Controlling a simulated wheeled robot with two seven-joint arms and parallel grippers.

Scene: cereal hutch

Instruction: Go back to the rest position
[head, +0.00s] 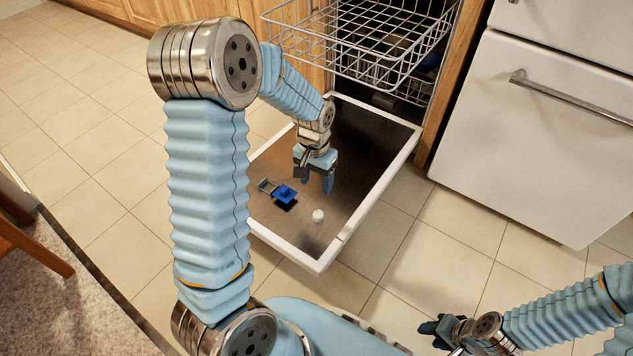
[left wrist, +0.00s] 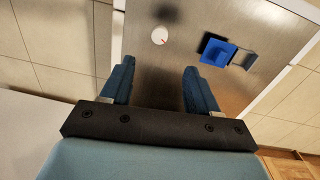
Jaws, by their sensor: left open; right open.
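My left gripper (head: 316,178) hangs over the inner face of the open dishwasher door (head: 362,178). In the left wrist view, its two blue fingers (left wrist: 157,80) are spread with only bare metal door between them. My right gripper (head: 430,332) is low at the bottom right of the head view, over the floor and away from the dishwasher. It is small and dark there, and its fingers are apart.
A blue part (head: 285,194) with a grey bracket and a small white round piece (head: 318,215) sit on the door, both also in the left wrist view. A wire rack (head: 370,45) juts out above. A white drawer unit (head: 540,130) stands right. A wooden leg (head: 30,245) is left.

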